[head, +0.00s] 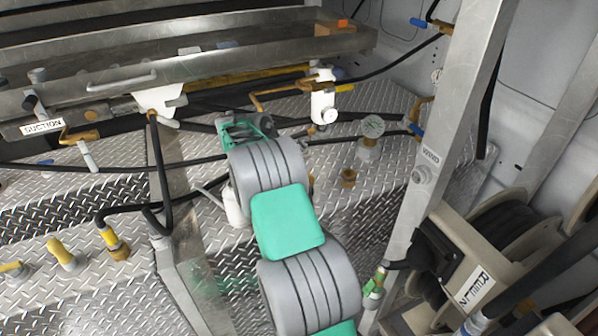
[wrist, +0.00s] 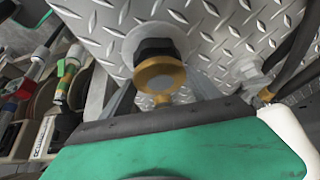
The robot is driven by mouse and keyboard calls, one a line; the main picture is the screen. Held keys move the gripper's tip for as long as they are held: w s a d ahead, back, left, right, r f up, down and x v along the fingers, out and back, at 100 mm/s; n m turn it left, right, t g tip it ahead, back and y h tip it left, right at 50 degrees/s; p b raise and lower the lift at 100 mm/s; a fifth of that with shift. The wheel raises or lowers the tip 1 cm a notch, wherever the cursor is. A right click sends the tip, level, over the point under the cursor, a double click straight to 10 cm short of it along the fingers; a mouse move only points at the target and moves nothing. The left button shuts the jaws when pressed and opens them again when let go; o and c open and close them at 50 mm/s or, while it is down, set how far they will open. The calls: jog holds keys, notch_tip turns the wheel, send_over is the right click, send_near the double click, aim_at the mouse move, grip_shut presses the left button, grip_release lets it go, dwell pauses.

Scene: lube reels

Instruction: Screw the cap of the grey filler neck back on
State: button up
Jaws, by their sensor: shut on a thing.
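My gripper (head: 243,131) is green and shows at the far end of my grey-and-green arm in the head view. In the wrist view my gripper (wrist: 175,118) is a wide green body with a dark edge across the lower half. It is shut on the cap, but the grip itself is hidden. A round brass fitting (wrist: 160,74) with a grey centre shows just past the dark edge. Behind it are a black collar and a round grey base on the tread plate. I cannot tell which part is the grey filler neck; my arm hides much of that area in the head view.
A white cylinder (head: 322,98) stands behind. A metal post (head: 437,130) and a hose reel (head: 480,270) fill the right side. Black hoses cross the tread-plate deck on the left.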

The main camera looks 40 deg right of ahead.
jog(key=shift+w+r+m+g+p, duration=0.1)
jog(key=shift+r+m+g+p, duration=0.15)
jog(key=shift+m+p, duration=0.3)
jog(key=shift+f, duration=0.2)
jog(key=o, duration=1.5)
jog(key=shift+f, duration=0.1)
jog(key=shift+o, duration=0.6)
